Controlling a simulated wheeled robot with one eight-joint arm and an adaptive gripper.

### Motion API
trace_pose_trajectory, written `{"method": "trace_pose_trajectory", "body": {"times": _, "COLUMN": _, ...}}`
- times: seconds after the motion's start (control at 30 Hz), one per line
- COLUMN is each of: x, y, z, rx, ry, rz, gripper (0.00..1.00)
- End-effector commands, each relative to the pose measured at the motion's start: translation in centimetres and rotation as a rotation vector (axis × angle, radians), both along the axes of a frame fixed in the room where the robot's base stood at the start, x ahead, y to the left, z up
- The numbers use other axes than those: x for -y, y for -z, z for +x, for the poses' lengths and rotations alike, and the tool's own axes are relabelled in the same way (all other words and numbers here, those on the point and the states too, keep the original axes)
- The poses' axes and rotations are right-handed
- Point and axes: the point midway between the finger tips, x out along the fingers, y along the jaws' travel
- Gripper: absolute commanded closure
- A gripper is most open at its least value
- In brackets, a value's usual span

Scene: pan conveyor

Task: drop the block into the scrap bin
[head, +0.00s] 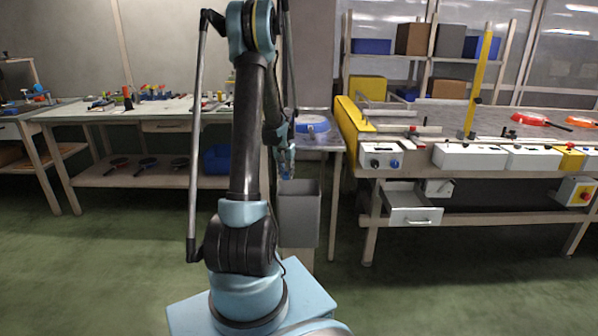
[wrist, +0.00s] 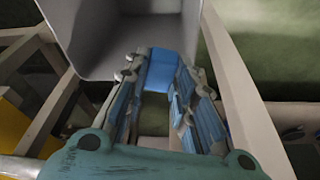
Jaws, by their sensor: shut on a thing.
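My gripper (wrist: 163,72) is shut on a blue block (wrist: 158,66), which sits between the fingertips in the wrist view. The grey scrap bin (wrist: 92,38) is open and fills the upper left of that view, with the block overlapping its near edge. In the head view my gripper (head: 286,164) points down just above the scrap bin (head: 298,218). The block is too small there to make out clearly. I cannot tell whether the block is fully inside the bin's rim.
A small table with a blue-and-white item (head: 312,124) stands behind the bin. A workbench (head: 140,112) stands at the left. Green floor lies open in front.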

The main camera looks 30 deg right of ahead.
Motion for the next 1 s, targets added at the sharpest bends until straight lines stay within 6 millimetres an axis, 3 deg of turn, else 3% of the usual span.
{"method": "trace_pose_trajectory", "body": {"times": 0.1, "x": 3.2, "y": -0.9, "z": -1.9, "rx": 0.0, "ry": 0.071, "rz": 0.0, "gripper": 0.85}}
{"method": "trace_pose_trajectory", "body": {"times": 0.3, "x": 5.6, "y": -1.6, "z": -3.4, "rx": 0.001, "ry": 0.124, "rz": -0.001, "gripper": 0.85}}
{"method": "trace_pose_trajectory", "body": {"times": 0.47, "x": 5.8, "y": -1.0, "z": -3.6, "rx": 0.0, "ry": 0.13, "rz": -0.001, "gripper": 0.85}}
{"method": "trace_pose_trajectory", "body": {"times": 1.0, "x": 5.7, "y": 3.9, "z": -3.5, "rx": 0.001, "ry": 0.129, "rz": -0.001, "gripper": 0.85}}
